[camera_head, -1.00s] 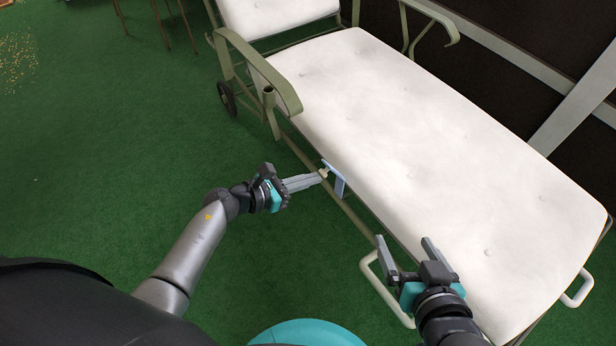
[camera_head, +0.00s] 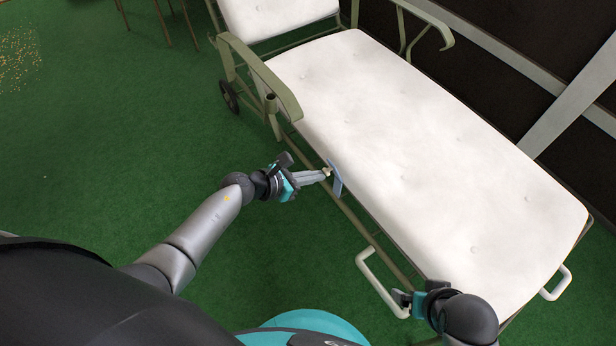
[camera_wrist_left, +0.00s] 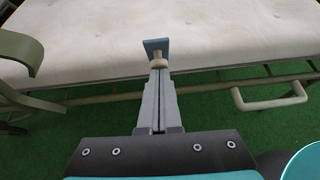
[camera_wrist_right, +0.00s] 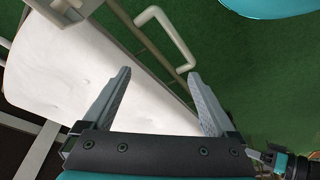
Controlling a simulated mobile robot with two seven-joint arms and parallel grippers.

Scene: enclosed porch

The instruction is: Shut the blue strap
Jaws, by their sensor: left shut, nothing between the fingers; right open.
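The blue strap (camera_head: 336,181) is a small blue piece at the near long edge of the white lounger cushion, by the green side rail. A small pale knob (camera_head: 327,172) sits at it. My left gripper (camera_head: 326,174) is shut and empty, its fingertips at the knob. In the left wrist view the blue strap (camera_wrist_left: 156,45) stands just beyond the fingertips (camera_wrist_left: 159,70), with the knob (camera_wrist_left: 158,62) between; whether they touch I cannot tell. My right gripper (camera_wrist_right: 160,72) is open and empty over the lounger's near edge, its fingers largely hidden in the head view.
The lounger has a white cushion (camera_head: 420,150), a green armrest (camera_head: 262,75) left of the strap and a white looped handle (camera_head: 378,285) near my right gripper. A wheel (camera_head: 229,97) is under the armrest. Green floor (camera_head: 130,150) lies clear at left.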

